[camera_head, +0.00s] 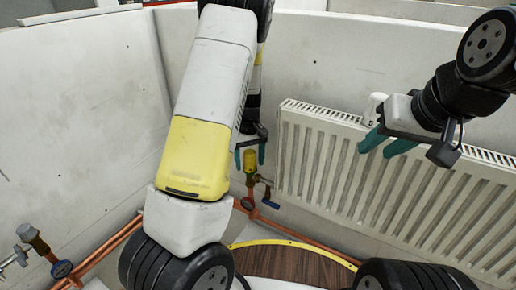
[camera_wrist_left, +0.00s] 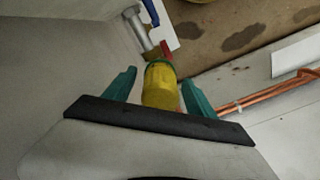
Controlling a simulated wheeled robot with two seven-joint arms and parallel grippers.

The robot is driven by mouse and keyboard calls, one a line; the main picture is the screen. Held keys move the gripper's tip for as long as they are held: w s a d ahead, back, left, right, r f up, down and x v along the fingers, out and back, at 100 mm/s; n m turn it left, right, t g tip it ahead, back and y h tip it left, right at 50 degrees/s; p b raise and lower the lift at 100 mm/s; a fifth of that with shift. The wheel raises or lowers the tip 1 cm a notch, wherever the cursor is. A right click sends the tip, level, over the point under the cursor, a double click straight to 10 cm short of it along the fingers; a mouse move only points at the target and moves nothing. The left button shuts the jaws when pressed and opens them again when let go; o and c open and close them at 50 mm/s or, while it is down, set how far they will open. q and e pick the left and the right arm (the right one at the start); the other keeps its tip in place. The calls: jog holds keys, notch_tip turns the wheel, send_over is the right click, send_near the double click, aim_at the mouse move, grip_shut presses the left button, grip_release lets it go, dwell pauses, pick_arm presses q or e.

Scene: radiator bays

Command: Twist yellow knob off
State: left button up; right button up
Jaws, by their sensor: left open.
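The yellow knob (camera_head: 250,158) sits on a valve beside the left end of the radiator in the head view. It also shows in the left wrist view (camera_wrist_left: 160,86), between the two teal fingers. My left gripper (camera_head: 250,155) is open, with one finger on each side of the knob; I cannot tell whether either touches it. The same gripper shows in the left wrist view (camera_wrist_left: 158,92). My right gripper (camera_head: 388,143) is raised in front of the radiator's upper edge, its teal fingers apart and nothing seen between them.
The white radiator (camera_head: 335,165) stands along the right wall. A blue-handled valve (camera_head: 270,200) lies just below the knob. Copper pipes (camera_head: 112,243) run low along the walls. Another valve (camera_head: 35,240) is at the lower left. A brown floor panel with a yellow rim (camera_head: 290,262) is below.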

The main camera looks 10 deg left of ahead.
pick_arm(q)
grip_shut()
jog(key=shift+f, duration=0.15)
dwell(0.4)
jog(key=shift+s, duration=0.1)
jog(key=n, duration=0.6)
jog(key=shift+n, duration=0.3)
jog(key=n, duration=0.5)
jog(key=shift+f, duration=0.1)
jog(key=shift+r, duration=0.2)
jog(key=shift+r, duration=0.55)
